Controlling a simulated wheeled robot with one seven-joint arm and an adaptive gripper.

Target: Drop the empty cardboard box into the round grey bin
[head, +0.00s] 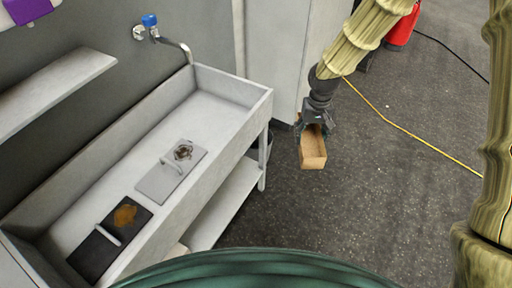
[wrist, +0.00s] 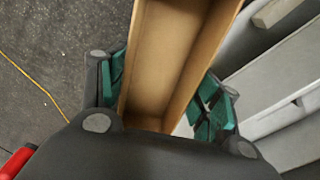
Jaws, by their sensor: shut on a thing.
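An open, empty brown cardboard box (head: 313,157) hangs from my gripper (head: 314,124) to the right of the sink's far end. In the wrist view the box (wrist: 172,50) sits between the green-padded fingers of my gripper (wrist: 165,95), one on each side, and its inside looks bare. The box appears to be above the dark floor. The round grey bin is not clearly visible; a small dark curved edge shows behind the sink leg, but I cannot tell whether it is the bin.
A long grey sink (head: 236,87) on legs stands left of the box, with a lower shelf (head: 228,205). Two handled plates lie in it. A yellow cable (head: 400,126) crosses the floor at right. A red cylinder (head: 402,28) stands behind. Open floor lies right and nearer.

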